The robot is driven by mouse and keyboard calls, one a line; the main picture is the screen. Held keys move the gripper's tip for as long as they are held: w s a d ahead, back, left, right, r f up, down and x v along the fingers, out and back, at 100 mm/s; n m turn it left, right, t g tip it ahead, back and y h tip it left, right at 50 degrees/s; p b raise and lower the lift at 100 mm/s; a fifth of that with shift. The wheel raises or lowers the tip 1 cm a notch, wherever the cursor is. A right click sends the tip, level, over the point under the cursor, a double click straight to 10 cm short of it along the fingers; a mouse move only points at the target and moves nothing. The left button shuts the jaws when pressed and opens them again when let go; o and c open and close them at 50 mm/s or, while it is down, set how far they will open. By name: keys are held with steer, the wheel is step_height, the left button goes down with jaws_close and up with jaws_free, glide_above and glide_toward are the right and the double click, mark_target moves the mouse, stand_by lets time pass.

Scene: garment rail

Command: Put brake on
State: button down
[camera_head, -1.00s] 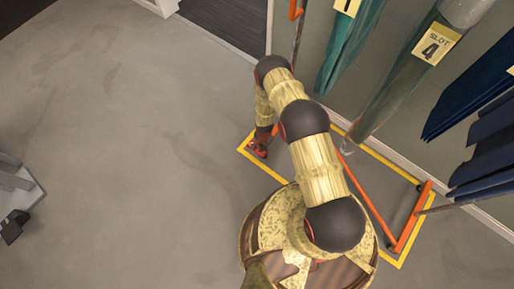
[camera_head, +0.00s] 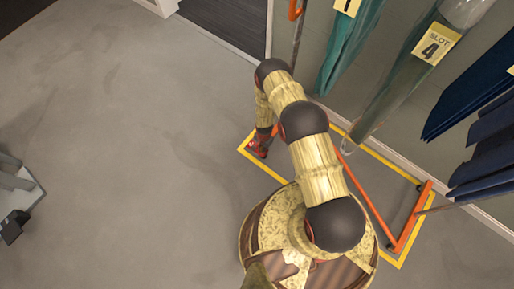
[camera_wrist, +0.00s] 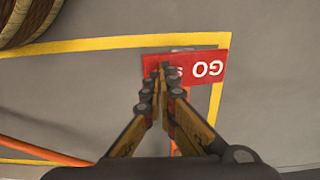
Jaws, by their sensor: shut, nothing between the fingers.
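The orange garment rail's base (camera_head: 368,200) stands on the floor inside a yellow taped outline. A red plate (camera_wrist: 209,69) with white upside-down letters lies at a corner of that outline in the wrist view; part of its lettering is hidden behind my fingers. In the head view, red shows low at the rail's far left corner, beside the end of my arm. My gripper (camera_wrist: 163,70) is shut and empty, its fingertips over the left part of the red plate. Whether they touch it cannot be told.
A clear garment bag with a yellow slot 4 tag (camera_head: 436,43) hangs above the base. Green garments (camera_head: 345,45) and dark blue garments (camera_head: 480,95) hang beside it. A wall runs behind the rail. The floor to the left is open, with a grey object (camera_head: 15,200) at the left edge.

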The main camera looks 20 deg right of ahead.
steer(key=shift+f, duration=1.05)
stand_by(0.4)
steer(key=shift+r, duration=0.1)
steer(key=shift+r+p, duration=2.05)
steer(key=shift+r, duration=1.4)
